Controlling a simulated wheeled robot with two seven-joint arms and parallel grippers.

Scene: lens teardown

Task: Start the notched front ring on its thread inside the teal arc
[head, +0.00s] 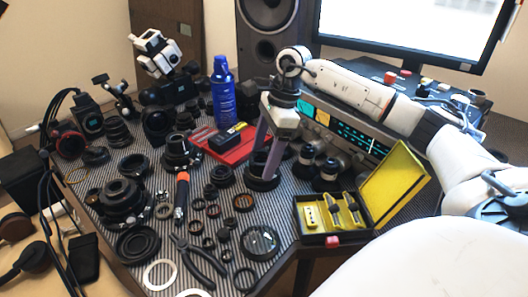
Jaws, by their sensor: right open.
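My right gripper (264,176) reaches down from the right arm, its two grey fingers spread apart. The fingertips are at a black round lens part (262,184) on the striped mat (285,205); I cannot tell whether they touch it. I cannot make out notches on this part or a teal arc, so I cannot tell which ring is the notched front ring. Other dark rings lie to the left, among them one with a brownish rim (243,202). A large black lens assembly (122,198) sits at the left of the mat. My left gripper is not in view.
A red tray (225,152) and a blue spray can (223,95) stand behind the gripper. An open black case with yellow lining (308,218) is at right. The mat is crowded.

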